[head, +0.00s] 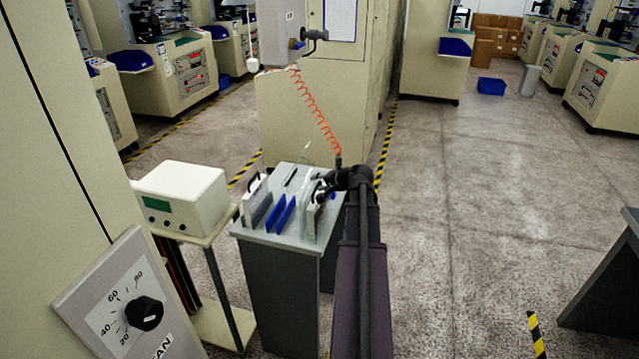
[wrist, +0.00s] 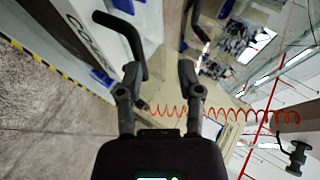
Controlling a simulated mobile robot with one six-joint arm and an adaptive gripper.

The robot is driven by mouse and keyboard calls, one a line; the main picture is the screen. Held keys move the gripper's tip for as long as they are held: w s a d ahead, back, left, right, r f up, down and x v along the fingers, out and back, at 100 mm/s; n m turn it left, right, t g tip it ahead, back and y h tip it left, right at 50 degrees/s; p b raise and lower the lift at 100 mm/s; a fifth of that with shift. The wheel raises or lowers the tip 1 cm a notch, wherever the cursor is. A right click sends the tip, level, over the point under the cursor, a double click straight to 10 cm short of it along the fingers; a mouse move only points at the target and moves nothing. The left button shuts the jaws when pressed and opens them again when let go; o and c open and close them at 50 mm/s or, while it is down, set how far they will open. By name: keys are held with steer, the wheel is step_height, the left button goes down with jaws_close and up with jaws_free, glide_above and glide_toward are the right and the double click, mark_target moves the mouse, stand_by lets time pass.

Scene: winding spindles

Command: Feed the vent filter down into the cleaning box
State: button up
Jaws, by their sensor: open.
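A grey cabinet (head: 275,240) with slots in its top, which looks like the cleaning box, stands in the middle of the head view. A pale upright panel (head: 313,212), possibly the vent filter, is at its right end, beside my gripper (head: 322,188) and partly hidden by it. Another pale panel with a dark handle (head: 254,193) stands at the left end. In the wrist view, my gripper (wrist: 159,72) is open with nothing between its fingertips. A bent dark handle (wrist: 122,28) lies just beyond the left finger, beside a white panel (wrist: 78,22) with partly readable lettering.
Blue upright plates (head: 281,214) stand mid-top. A white instrument box (head: 183,197) is on a stand to the left. A red coiled hose (head: 315,104) hangs behind, also visible in the wrist view (wrist: 225,114).

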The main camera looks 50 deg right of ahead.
steer(key=shift+r+p, duration=0.65)
steer(key=shift+r, duration=0.1)
steer(key=p+v, duration=0.5)
steer(key=v, duration=0.6)
steer(key=shift+s+p, duration=0.35)
steer(key=shift+s, duration=0.15)
steer(key=w+a+f+n+g+y, duration=0.1)
steer(key=w+a+f+n+g, duration=0.15)
steer(key=a, duration=0.65)
steer(key=w+a+f+n+g+y, duration=0.15)
steer(key=w+a, duration=0.25)
steer(key=a, duration=0.4)
steer(key=w+a+f+n+g+y, duration=0.1)
steer(key=w+a+f+n+g, duration=0.15)
steer(key=a, duration=0.65)
steer(key=s+a+f+n+g+h, duration=0.1)
steer(key=a+n, duration=0.3)
steer(key=a, duration=0.8)
steer(key=s+a+f+n+g+h, duration=0.1)
steer(key=s+a+n+g+h, duration=0.1)
steer(key=a, duration=1)
steer(key=shift+s+f+n+g+h, duration=0.35)
steer(key=shift+s+n+g, duration=0.5)
steer(key=shift+n+g, duration=0.35)
